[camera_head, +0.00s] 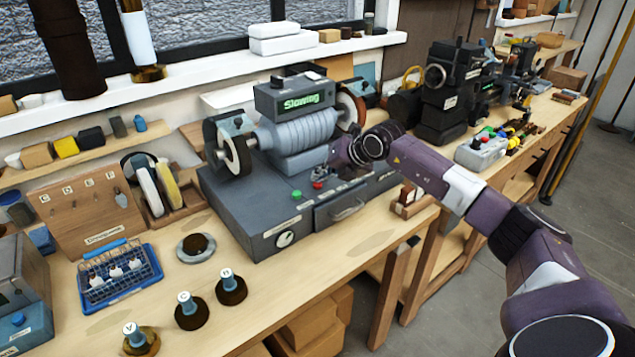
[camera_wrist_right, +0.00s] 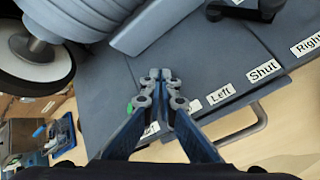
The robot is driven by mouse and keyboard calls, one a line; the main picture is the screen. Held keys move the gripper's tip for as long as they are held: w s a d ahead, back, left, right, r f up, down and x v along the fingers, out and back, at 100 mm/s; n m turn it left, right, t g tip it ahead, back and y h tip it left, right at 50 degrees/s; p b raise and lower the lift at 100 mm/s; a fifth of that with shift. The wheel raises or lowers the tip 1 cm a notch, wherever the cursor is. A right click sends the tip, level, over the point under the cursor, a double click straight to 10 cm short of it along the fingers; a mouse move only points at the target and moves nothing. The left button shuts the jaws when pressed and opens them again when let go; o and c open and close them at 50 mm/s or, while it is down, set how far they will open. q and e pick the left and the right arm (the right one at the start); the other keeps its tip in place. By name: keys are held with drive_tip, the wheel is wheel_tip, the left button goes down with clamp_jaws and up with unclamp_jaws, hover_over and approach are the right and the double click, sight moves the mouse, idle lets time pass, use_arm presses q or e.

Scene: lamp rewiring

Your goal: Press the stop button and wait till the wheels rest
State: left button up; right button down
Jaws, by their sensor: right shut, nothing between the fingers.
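The grey bench grinder (camera_head: 300,130) has a display (camera_head: 302,103) that reads "Slowing". Its left wheel (camera_head: 234,155) and right wheel (camera_head: 351,108) show at its two ends; I cannot tell from one moment how fast they turn. A red button (camera_head: 318,185) and a green button (camera_head: 296,194) sit on the base's top. My right gripper (camera_head: 335,172) is just above and right of the red button. In the right wrist view my right gripper (camera_wrist_right: 161,76) is shut and empty over the base; the green button (camera_wrist_right: 130,107) shows left of its fingers, and the red button is hidden.
The base has a drawer (camera_head: 345,207) with a handle. A blue wire rack (camera_head: 120,272) and several dark round pieces with blue tops stand at the left front. A black machine (camera_head: 446,85) and a grey box (camera_head: 481,150) stand to the right. The bench's front edge is near.

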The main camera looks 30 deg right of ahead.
sight(320, 184)
drive_tip(key=shift+r, duration=0.4)
drive_tip(key=shift+r+p, duration=1.65)
drive_tip(key=shift+r, duration=0.95)
drive_tip(key=shift+f, duration=0.1)
